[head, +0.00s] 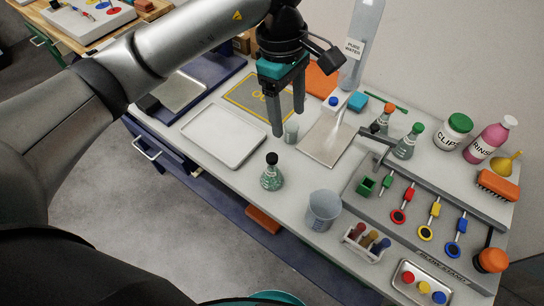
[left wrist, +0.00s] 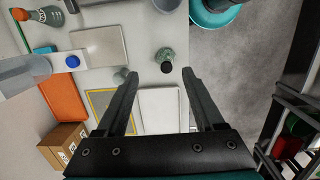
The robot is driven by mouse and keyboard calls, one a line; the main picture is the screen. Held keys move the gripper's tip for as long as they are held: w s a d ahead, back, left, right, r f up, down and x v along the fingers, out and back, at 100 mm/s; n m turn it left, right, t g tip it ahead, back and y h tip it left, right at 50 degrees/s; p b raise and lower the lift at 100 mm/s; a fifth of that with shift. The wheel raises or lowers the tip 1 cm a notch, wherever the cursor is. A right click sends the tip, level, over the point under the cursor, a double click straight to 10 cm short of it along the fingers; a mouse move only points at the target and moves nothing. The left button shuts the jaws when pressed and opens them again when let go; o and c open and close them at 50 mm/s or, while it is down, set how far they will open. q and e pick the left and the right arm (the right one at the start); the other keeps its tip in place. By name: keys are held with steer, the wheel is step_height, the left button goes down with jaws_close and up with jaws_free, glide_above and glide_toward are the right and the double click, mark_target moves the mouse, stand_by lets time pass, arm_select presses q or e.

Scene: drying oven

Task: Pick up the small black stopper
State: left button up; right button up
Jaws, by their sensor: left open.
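A small black stopper (head: 272,158) sits in the neck of a conical flask (head: 272,179) near the table's front edge. In the left wrist view the stopper (left wrist: 166,67) shows between my fingertips, beyond them, with its flask (left wrist: 165,54) behind it. My left gripper (head: 287,122) is open and empty, pointing down above the table. In the head view its fingers are up and to the right of the stopper, apart from it. In the left wrist view the gripper (left wrist: 161,74) spans the lower middle. My right gripper does not show.
A small glass vessel (head: 291,132) stands close to my left fingers. A white tray (head: 222,137) lies left of the flask and a clear beaker (head: 323,210) stands to its right. The table's front edge is close.

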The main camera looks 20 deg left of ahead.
arm_select(q)
steer(key=a+y, duration=0.1)
steer(key=a, duration=0.1)
glide_above(272, 157)
steer(key=f, duration=0.9)
steer(key=shift+w+d+f, duration=0.15)
steer(key=shift+w+d, duration=0.05)
steer(key=f, duration=0.3)
steer(key=f+p, duration=0.1)
steer(key=shift+s+a+f, duration=0.2)
steer(key=shift+s, duration=0.05)
steer(key=shift+w+f, duration=0.1)
steer(key=shift+f, duration=0.4)
jaws_close()
